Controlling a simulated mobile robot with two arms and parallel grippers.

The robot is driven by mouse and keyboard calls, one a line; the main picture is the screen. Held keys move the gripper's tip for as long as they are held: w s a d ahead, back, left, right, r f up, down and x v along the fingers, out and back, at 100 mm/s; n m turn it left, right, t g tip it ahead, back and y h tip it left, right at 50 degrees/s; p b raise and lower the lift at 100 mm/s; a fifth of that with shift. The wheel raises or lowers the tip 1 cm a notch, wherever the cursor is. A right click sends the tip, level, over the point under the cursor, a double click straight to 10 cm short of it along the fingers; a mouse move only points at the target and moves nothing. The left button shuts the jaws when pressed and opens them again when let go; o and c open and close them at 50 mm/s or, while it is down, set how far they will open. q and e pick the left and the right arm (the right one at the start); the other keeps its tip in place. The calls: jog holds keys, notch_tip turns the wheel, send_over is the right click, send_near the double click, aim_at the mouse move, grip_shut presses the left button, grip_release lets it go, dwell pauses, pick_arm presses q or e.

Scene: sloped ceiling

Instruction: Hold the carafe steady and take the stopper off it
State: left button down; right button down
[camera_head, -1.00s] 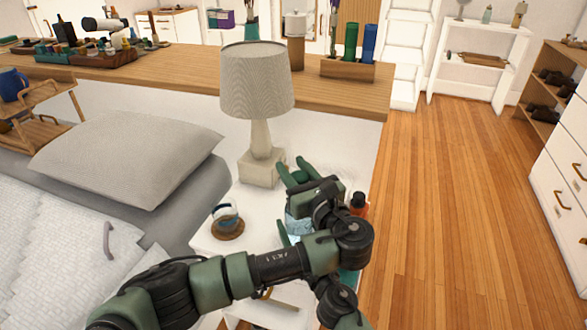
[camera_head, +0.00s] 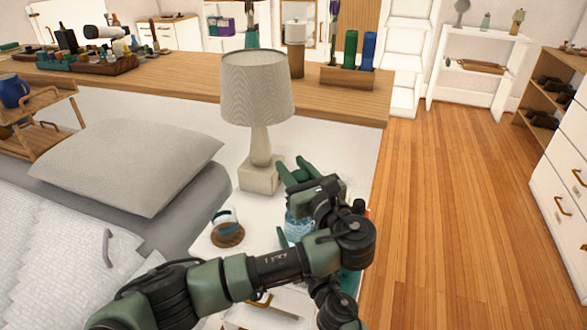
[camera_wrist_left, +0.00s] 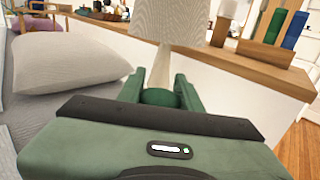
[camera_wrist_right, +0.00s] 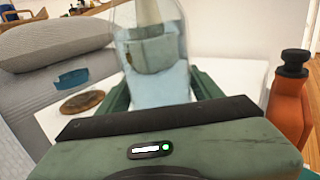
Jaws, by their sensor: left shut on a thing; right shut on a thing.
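The carafe (camera_head: 298,228) is clear glass with pale blue contents, near the front of the white bedside table (camera_head: 206,241). In the right wrist view, the carafe (camera_wrist_right: 160,75) stands between the green fingers of my right gripper (camera_wrist_right: 160,95), which is shut on it. Its top is out of that view. My left gripper (camera_head: 296,170) is above the carafe. In the left wrist view, it is shut on a round dark green thing (camera_wrist_left: 160,97), seemingly the stopper. My left arm hides the carafe's neck, so I cannot tell whether the stopper touches it.
A lamp (camera_head: 259,145) stands just behind my left gripper. An orange bottle with a black cap (camera_wrist_right: 290,100) stands close on the right. The bed lies to the left.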

pick_arm(q)
notch_tip(320, 180, up, 4)
jog(key=shift+f, duration=0.1)
pick_arm(e)
jog(key=shift+c, duration=1)
grip_release()
